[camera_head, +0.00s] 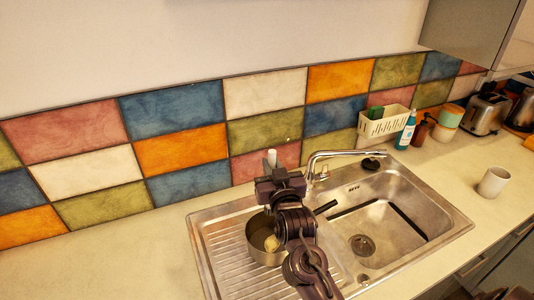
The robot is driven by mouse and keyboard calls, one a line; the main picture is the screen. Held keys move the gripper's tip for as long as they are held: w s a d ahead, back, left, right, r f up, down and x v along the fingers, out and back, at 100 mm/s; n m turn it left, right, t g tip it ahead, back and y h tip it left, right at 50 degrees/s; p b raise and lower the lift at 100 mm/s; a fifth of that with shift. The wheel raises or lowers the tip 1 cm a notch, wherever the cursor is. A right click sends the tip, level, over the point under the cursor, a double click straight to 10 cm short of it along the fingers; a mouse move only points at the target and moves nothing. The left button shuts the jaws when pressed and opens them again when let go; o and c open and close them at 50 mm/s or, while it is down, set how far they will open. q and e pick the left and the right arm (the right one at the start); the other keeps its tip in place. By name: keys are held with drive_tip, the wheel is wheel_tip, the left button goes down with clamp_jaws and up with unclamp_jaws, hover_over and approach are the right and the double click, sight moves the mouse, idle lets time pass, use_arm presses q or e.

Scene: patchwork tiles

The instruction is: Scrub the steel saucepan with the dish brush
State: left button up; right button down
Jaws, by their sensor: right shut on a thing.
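The steel saucepan (262,257) sits on the ribbed drainboard of the sink, partly hidden behind my right arm. A short dark bar, perhaps its handle, sticks out to the right of my arm. My right gripper (278,186) is above the saucepan and shut on the dish brush (271,157). The pale end of the brush handle stands up above the gripper. A pale yellowish shape low inside the saucepan looks like the brush head; whether it touches the pan's bottom I cannot tell. My left gripper is not in view.
The sink basin (385,232) with its chrome faucet (340,155) is right of the saucepan. A white cup (493,182) stands on the counter at the right. A white basket (384,122), a blue bottle (406,131) and a toaster (486,114) stand along the wall. The left counter is clear.

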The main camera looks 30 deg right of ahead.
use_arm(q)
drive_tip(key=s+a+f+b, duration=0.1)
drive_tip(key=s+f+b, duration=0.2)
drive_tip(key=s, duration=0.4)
use_arm(e)
drive_tip(key=f, duration=0.2)
drive_tip(key=s+f+b, duration=0.1)
drive_tip(key=f, duration=0.1)
drive_tip(key=shift+a+f, duration=0.15)
wheel_tip(320, 180, down, 2)
drive_tip(key=shift+s+f+b, duration=0.1)
drive_tip(key=shift+f+b, duration=0.05)
drive_tip(key=shift+b, duration=0.75)
drive_tip(key=shift+f, duration=0.4)
wheel_tip(320, 180, down, 2)
drive_tip(key=shift+f+b, duration=0.25)
drive_tip(key=shift+b, duration=0.8)
drive_tip(key=shift+f, duration=0.4)
wheel_tip(320, 180, down, 2)
drive_tip(key=shift+f+b, duration=0.2)
drive_tip(key=shift+b, duration=0.8)
use_arm(q)
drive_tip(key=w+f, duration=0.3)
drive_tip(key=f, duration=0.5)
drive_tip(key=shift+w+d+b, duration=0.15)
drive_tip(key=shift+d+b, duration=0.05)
drive_tip(key=shift+b, duration=0.25)
use_arm(e)
drive_tip(key=shift+f, duration=0.8)
